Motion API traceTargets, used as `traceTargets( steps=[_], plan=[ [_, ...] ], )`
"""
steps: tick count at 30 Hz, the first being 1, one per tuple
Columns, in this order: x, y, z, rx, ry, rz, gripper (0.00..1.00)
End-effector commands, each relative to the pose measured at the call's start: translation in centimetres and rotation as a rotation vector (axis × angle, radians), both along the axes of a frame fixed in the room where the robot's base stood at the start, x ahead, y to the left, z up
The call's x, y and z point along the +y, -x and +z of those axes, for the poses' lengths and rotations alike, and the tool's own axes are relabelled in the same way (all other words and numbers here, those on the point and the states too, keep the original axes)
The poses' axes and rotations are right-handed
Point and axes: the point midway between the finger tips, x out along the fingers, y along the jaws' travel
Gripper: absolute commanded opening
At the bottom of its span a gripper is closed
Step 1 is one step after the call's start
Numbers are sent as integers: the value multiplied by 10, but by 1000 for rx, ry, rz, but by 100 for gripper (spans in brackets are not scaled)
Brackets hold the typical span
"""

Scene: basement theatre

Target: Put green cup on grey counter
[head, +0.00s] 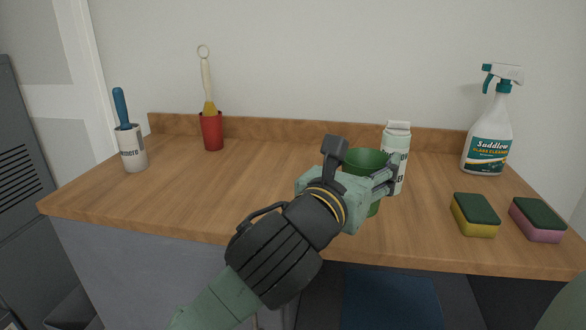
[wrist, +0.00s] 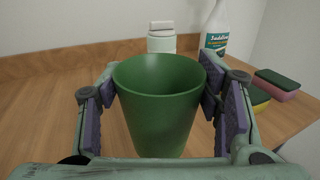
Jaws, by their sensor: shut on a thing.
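The green cup (wrist: 160,112) is upright between the two finger pads of my gripper (wrist: 162,105) in the wrist view. The pads press on it from both sides, so my gripper is shut on the cup. In the head view the green cup (head: 365,160) is partly hidden behind my gripper (head: 364,182). The cup is over the front part of a wooden-topped counter (head: 270,175) with grey side panels (head: 150,270). I cannot tell whether its base touches the wood. No separate grey counter top shows.
A white bottle (head: 397,150) stands just behind the cup. A spray bottle (head: 488,138) and two sponges (head: 475,215) (head: 536,220) are at the right. A red cup with a brush (head: 211,130) and a white cup with a blue handle (head: 131,147) are at the left. The counter's left middle is clear.

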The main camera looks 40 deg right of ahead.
Motion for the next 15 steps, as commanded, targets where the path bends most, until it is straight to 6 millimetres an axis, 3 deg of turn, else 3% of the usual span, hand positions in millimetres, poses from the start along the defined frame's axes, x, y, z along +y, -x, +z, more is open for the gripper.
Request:
traceTargets(
  steps=[7, 15],
  plan=[
    [3, -26, 7, 9, 0, 7, 34],
    [8, -100, -8, 6, -1, 7, 34]
  ],
)
